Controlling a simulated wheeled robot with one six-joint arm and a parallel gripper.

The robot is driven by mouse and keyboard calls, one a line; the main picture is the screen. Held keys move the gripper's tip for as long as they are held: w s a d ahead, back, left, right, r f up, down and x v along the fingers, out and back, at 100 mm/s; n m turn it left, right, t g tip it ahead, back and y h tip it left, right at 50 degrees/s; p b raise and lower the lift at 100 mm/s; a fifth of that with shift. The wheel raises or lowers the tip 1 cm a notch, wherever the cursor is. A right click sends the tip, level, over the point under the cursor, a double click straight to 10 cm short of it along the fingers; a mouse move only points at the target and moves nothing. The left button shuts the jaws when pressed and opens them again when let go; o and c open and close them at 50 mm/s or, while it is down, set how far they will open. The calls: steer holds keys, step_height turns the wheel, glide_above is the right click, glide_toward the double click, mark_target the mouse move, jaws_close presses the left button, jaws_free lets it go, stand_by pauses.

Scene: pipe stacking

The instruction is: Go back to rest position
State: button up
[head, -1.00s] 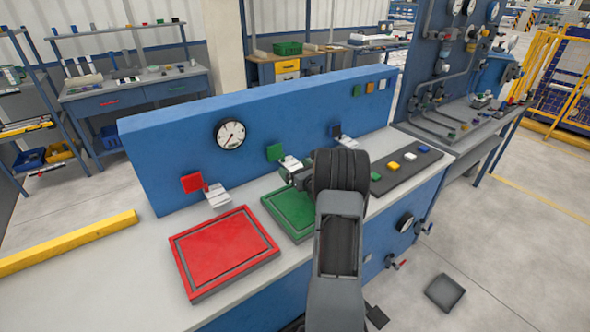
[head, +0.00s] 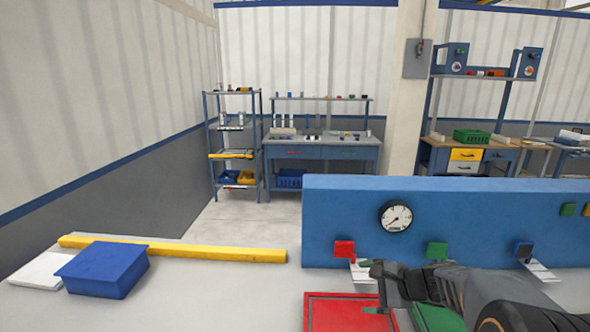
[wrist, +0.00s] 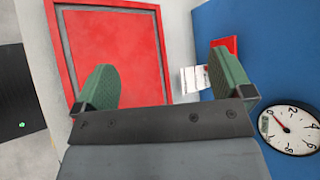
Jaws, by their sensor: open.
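My gripper (head: 373,287) is in the lower middle of the head view, above the workbench and near the red tray (head: 330,315). Its two green fingertips stand wide apart with nothing between them. In the wrist view, my gripper (wrist: 163,75) is also open and empty. The red tray (wrist: 120,45) lies behind the fingers there. The green tray (head: 440,318) is partly hidden by my arm.
A blue panel (head: 460,205) with a gauge (head: 395,216) and colored squares stands along the bench. A blue box (head: 102,270), a white sheet (head: 38,272) and a yellow bar (head: 190,251) lie at left. Shelves (head: 233,145) stand behind.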

steer(key=s+a+n+g+h, duration=0.1)
steer(key=s+n+h, duration=0.3)
steer(key=s+n, duration=0.4)
steer(key=s+a+r+n+g+h+p, duration=0.1)
steer(key=s+n+g+h, duration=0.1)
steer(key=s+n+h, duration=0.2)
steer(key=shift+s+r+n+h, duration=0.3)
steer(key=shift+s+n, duration=1.6)
steer(key=shift+s, duration=0.65)
steer(key=shift+c, duration=0.2)
